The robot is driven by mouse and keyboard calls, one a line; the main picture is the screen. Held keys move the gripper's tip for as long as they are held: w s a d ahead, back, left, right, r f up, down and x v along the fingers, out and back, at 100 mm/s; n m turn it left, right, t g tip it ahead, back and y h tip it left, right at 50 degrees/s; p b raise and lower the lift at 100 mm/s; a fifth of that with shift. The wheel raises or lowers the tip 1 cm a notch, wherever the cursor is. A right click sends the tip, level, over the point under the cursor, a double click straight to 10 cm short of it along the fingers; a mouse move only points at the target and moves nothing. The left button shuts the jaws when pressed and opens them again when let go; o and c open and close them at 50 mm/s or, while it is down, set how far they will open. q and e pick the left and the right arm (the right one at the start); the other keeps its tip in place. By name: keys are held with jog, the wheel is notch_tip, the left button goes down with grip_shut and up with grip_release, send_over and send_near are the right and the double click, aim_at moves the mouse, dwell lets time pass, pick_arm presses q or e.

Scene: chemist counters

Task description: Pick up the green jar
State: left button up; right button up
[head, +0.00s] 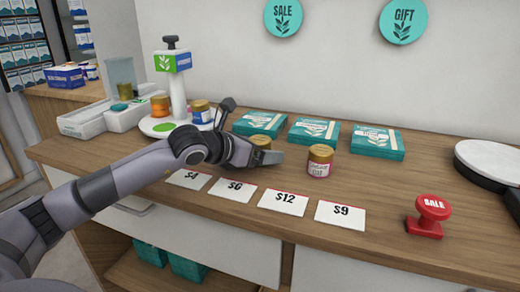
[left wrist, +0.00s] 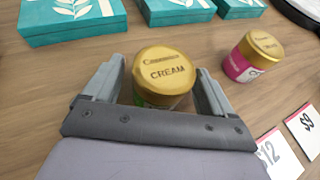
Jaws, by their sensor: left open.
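The green jar (left wrist: 165,75) has a gold lid reading "CREAM"; a little green shows on its body in the left wrist view. In the head view, only its lid (head: 261,141) and a bit of its upper side show behind my gripper. My left gripper (head: 255,132) is open, with one finger on each side of the jar. In the left wrist view, gaps show between the fingers (left wrist: 162,70) and the lid. The jar stands on the wooden counter. My right gripper is not in view.
A pink jar with a gold lid (head: 320,160) stands to the right. Teal boxes (head: 315,132) lie behind. Price cards (head: 283,202) lie in front, and a red SALE stamp (head: 428,215) is at the right. A white stand with orange and blue jars (head: 201,111) is at the left.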

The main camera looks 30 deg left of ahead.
pick_arm(q)
jog(key=c, duration=1.1)
jog(key=shift+r, duration=0.15)
